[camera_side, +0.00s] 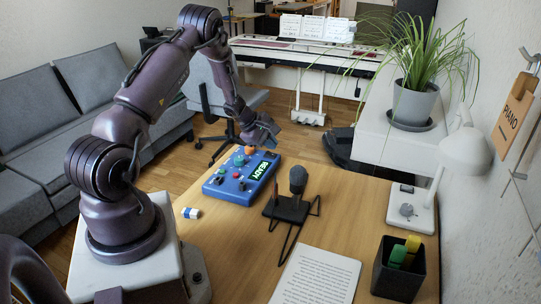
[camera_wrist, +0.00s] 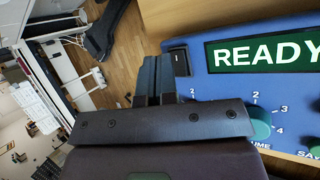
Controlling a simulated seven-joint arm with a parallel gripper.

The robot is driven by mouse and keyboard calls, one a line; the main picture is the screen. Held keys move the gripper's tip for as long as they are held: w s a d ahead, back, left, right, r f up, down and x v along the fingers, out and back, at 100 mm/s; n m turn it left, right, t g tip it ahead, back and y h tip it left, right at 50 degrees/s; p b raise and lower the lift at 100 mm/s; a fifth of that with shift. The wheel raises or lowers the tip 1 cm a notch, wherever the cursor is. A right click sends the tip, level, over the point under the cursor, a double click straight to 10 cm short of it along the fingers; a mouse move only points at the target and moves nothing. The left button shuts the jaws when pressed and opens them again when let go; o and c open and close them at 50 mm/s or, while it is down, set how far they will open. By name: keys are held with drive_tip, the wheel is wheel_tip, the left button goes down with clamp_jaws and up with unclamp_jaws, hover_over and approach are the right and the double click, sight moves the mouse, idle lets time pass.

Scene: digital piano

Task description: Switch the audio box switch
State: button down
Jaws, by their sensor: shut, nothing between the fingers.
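The blue audio box (camera_side: 228,188) lies on the wooden desk. Its lit green display (camera_wrist: 262,52) reads READY. A small black rocker switch (camera_wrist: 180,62) sits at the box's corner beside the display in the wrist view; I cannot tell which way it is tipped. A teal volume knob (camera_wrist: 259,122) with numbers around it is also on the box. My gripper (camera_side: 272,145) is over the box's far end. In the wrist view its fingers (camera_wrist: 154,72) are together and empty, with the tips just left of the switch. I cannot tell whether they touch it.
A black microphone (camera_side: 297,180) on a stand is right of the box. An eraser (camera_side: 191,213), paper (camera_side: 318,275), a black pen cup (camera_side: 397,282) and a white lamp (camera_side: 466,150) are on the desk. Bare desk lies in front of the box.

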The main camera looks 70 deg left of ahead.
sight(273, 156)
drive_tip(key=shift+f, duration=0.15)
drive_tip(key=shift+f, duration=0.3)
idle(0.3)
drive_tip(key=shift+s+a+f, duration=0.1)
drive_tip(key=shift+f, duration=0.25)
idle(0.4)
drive_tip(key=shift+r, duration=1)
drive_tip(key=shift+w+d+r, duration=0.15)
drive_tip(key=shift+r, duration=0.65)
drive_tip(key=shift+w+d+r, duration=0.15)
drive_tip(key=shift+r, duration=0.7)
drive_tip(key=shift+w+d+r, duration=0.15)
drive_tip(key=shift+r, duration=0.65)
